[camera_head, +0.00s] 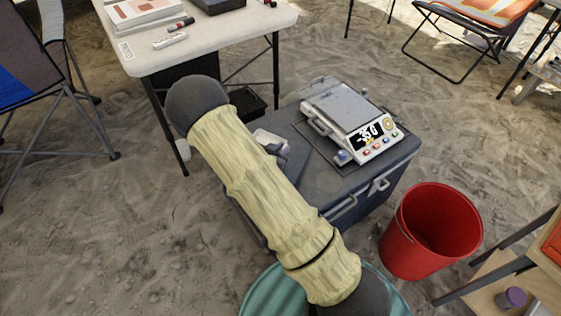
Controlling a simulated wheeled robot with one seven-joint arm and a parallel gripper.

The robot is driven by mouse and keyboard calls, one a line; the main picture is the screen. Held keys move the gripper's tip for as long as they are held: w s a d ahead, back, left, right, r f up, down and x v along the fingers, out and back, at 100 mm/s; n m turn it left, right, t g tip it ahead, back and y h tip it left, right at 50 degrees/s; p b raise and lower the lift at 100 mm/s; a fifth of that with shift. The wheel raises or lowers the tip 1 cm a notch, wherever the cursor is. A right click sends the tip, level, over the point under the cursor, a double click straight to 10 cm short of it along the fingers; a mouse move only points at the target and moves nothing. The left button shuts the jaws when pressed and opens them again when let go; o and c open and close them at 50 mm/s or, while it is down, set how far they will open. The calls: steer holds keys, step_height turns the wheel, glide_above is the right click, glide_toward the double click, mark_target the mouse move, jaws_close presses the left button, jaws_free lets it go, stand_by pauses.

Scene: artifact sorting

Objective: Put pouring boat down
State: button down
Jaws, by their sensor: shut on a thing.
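A small pale object (268,137), which looks like the pouring boat, shows just right of my sleeved arm, over the left part of the dark cooler's lid. Most of it is hidden by the arm. A bit of grey at its right, likely my gripper (283,149), is shut on it; the fingers are largely hidden. I cannot tell whether the boat touches the lid. A scale (355,118) with a grey top plate stands on the cooler (377,170), right of the boat. Its plate is empty and its display seems to read -35.0.
A red bucket (432,230) stands right of the cooler. A white table (210,45) with books and markers is at the upper left. A folding chair (40,85) is at the left. A wooden shelf (520,285) is at the lower right. Bare cooler lid lies in front of the scale.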

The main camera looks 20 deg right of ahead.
steer(key=shift+f, duration=1.05)
steer(key=shift+f+b, duration=1)
steer(key=shift+f, duration=0.95)
steer(key=c, duration=1.4)
jaws_free()
steer(key=p+v, duration=0.3)
steer(key=v, duration=0.9)
